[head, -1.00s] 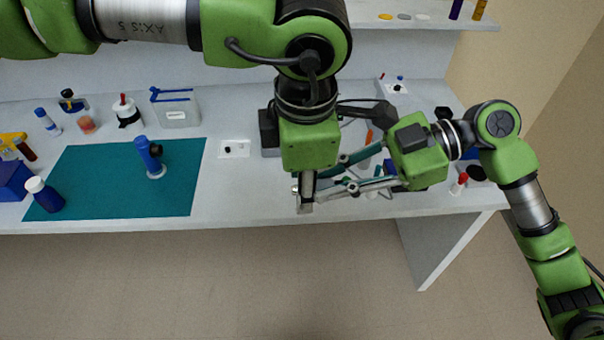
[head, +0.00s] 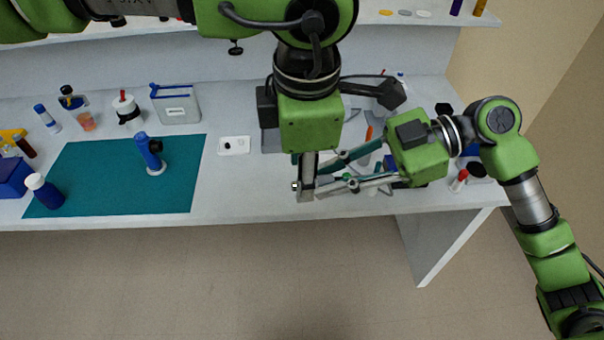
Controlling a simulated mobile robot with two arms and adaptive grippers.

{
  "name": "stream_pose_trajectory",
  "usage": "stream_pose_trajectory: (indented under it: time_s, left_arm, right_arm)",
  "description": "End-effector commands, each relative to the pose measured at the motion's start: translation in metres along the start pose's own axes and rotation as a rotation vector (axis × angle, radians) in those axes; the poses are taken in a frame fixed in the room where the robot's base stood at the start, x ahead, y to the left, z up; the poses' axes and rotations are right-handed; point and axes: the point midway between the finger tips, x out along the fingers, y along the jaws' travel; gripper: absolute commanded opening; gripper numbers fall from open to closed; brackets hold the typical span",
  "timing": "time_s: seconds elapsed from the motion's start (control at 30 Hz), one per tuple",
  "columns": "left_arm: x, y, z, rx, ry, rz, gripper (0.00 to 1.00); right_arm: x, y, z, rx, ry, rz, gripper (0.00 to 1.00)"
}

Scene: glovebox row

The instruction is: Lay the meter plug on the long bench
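The long bench (head: 245,203) is the pale worktop running across the head view. My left gripper (head: 305,193) points down near the bench's front edge. Its fingers are seen nearly edge-on, so their opening is unclear. A small silver piece shows at its tip, but I cannot tell whether it is part of the finger. My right gripper (head: 319,178) reaches in from the right with its two fingers apart, their tips beside or behind the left fingers. I cannot pick out the meter plug; the crossing grippers may hide it.
A teal mat (head: 100,185) carries a blue upright instrument (head: 150,154) and a white-capped blue bottle (head: 45,192). A white plate (head: 234,146) lies right of the mat. A clear container (head: 176,105) stands behind. A red-capped vial (head: 459,181) is at right.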

Motion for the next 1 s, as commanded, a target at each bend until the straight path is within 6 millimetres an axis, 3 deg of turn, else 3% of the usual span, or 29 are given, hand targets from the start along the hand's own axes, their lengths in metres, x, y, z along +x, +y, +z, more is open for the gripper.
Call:
stream_pose_trajectory:
  time_s: [0.3,0.5,0.77,1.0]
  left_arm:
    - [-0.062,0.000,0.001,0.000,-0.003,0.002,0.37]
    - [-0.086,0.000,0.000,-0.001,0.000,0.001,0.37]
    - [-0.094,0.000,0.000,0.001,0.000,0.000,0.37]
    - [-0.094,0.000,0.000,0.000,0.000,0.000,0.37]
  right_arm:
    - [0.000,0.000,0.000,0.000,0.000,0.000,0.00]
    - [0.000,0.000,0.000,0.000,0.000,0.000,0.00]
    - [0.004,0.004,0.003,-0.011,0.006,-0.029,0.00]
    - [0.025,0.019,0.016,-0.067,0.032,-0.165,0.00]
